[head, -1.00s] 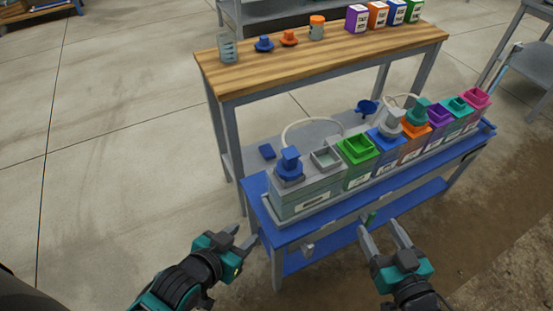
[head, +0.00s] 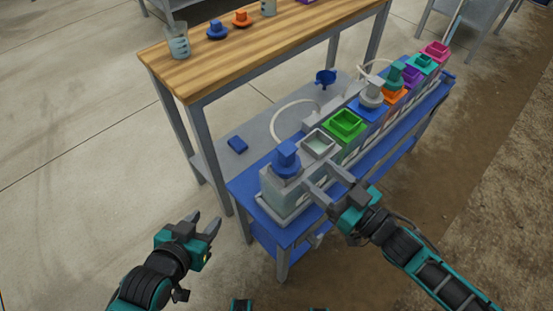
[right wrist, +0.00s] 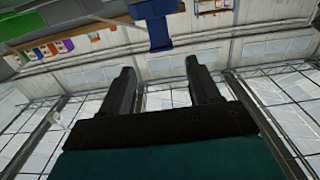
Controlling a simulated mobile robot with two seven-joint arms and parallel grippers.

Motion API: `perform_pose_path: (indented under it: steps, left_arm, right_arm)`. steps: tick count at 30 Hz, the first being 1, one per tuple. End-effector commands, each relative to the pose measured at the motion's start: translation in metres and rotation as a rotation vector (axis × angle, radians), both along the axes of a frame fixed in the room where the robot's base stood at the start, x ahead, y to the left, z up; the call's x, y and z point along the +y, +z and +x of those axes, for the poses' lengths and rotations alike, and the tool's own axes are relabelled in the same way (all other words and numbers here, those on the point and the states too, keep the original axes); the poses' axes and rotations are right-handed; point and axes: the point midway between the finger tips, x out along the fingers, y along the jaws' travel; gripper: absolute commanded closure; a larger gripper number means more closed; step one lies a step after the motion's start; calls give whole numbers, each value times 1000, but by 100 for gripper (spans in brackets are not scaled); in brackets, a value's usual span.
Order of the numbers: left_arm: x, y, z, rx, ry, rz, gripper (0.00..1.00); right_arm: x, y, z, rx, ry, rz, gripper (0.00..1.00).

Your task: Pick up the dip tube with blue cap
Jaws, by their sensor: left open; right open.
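A blue cap (head: 286,158) stands upright on the grey tank (head: 280,200) at the near left end of the tank row. Any tube below it is hidden inside the tank. My right gripper (head: 319,176) is open and empty, just right of this cap and apart from it. In the right wrist view, a blue block-shaped piece (right wrist: 157,27), probably this cap, shows at the top beyond the open fingers (right wrist: 157,78). My left gripper (head: 205,219) is open and empty, left of the blue bench and lower in the picture.
Tanks with an open grey neck (head: 319,144), a green neck (head: 346,125) and other colours continue along the blue bench (head: 245,188). A wooden bench (head: 250,45) holds a beaker (head: 178,41) and flanged pieces.

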Motion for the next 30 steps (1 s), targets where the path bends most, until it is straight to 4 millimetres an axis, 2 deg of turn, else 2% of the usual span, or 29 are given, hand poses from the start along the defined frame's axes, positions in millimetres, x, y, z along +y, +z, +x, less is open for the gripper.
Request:
perform_pose_path:
  steps: [12, 19, 24, 30]
  left_arm:
    - [-4, -3, 1, 3, -3, -10, 57]
    - [-6, -4, 1, 3, -1, -14, 57]
    - [-7, -9, 2, 5, -3, -17, 57]
    - [-10, -8, 3, 2, -8, -22, 57]
  right_arm:
    - [47, 0, 47, -3, 1, 3, 38]
    - [60, -1, 59, -1, 1, 2, 38]
    - [79, -3, 76, -2, 2, 4, 38]
    - [91, -3, 89, -1, 1, -1, 38]
